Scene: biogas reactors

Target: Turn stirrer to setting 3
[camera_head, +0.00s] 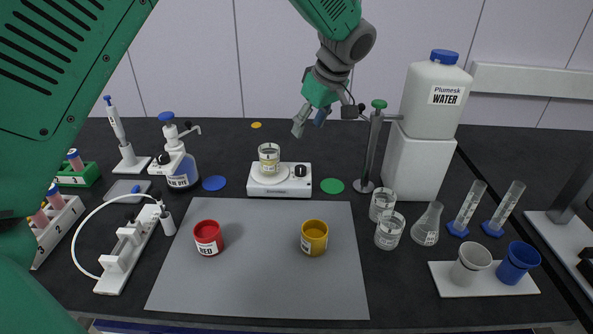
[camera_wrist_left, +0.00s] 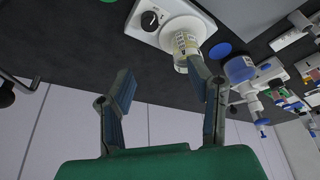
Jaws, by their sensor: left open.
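The stirrer (camera_head: 262,189) is a low white box at the back middle of the table, with a round plate and a dark knob (camera_head: 300,171) on its right side. A labelled glass beaker (camera_head: 269,158) stands on its plate. The knob's setting is too small to read. My left gripper (camera_head: 309,122) is open and empty, in the air above and behind the stirrer, apart from it. In the left wrist view, the open fingers (camera_wrist_left: 160,80) point towards the stirrer (camera_wrist_left: 172,38); the beaker (camera_wrist_left: 186,46) appears near one fingertip and the knob (camera_wrist_left: 150,20) is uncovered. My right gripper is not in view.
A metal stand (camera_head: 371,150) and a white water tank (camera_head: 428,120) stand right of the stirrer. A blue-capped bottle (camera_head: 181,170) is to its left. Red (camera_head: 208,237) and yellow (camera_head: 314,237) cups stand on a grey mat (camera_head: 260,285) in front. Glassware stands at front right.

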